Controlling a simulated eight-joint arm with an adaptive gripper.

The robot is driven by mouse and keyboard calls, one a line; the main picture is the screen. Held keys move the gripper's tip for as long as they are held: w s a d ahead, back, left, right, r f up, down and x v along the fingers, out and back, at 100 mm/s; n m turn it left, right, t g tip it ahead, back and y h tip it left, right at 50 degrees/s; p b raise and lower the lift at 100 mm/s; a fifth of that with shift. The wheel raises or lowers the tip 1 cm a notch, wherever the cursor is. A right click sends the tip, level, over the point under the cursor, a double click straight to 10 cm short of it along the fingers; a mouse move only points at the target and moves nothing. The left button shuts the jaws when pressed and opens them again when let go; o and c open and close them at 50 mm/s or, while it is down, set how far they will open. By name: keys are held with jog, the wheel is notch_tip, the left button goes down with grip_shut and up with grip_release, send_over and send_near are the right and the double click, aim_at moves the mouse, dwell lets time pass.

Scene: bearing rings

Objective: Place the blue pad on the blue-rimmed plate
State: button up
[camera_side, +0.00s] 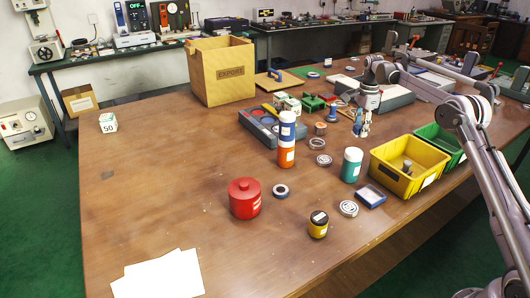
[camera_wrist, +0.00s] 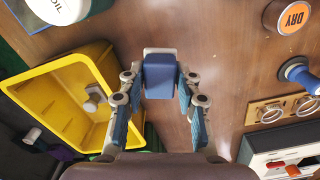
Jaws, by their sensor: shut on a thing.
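My gripper (camera_wrist: 160,95) is shut on a blue block-like piece with a pale edge, which looks like the blue pad (camera_wrist: 160,76), held between its teal-faced fingers. In the side view my gripper (camera_side: 362,126) is over the back right part of the table; the held piece is small and partly hidden there. A square piece with a blue rim and lighter middle, which looks like the blue-rimmed plate (camera_side: 370,196), lies flat in front of the yellow bin, apart from my gripper.
The yellow bin (camera_side: 408,168) holds a grey part; a green bin (camera_side: 440,144) stands behind it. A teal bottle (camera_side: 351,165), a silver lid (camera_side: 348,209) and a yellow jar (camera_side: 318,224) stand near the plate. The table's left half is mostly clear.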

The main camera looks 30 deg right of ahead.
jog(key=s+a+r+n, duration=0.1)
jog(key=s+a+n, duration=0.1)
jog(key=s, duration=1.2)
jog(key=s+a+r+n, duration=0.1)
jog(key=s+a+r, duration=0.15)
jog(key=s, duration=1.05)
send_over(371, 194)
notch_tip(371, 194, down, 8)
jog(key=shift+r, duration=0.15)
jog(key=shift+f, duration=2)
jog(key=shift+f, duration=0.1)
jog(key=o, duration=1.1)
jog(key=shift+o, duration=0.2)
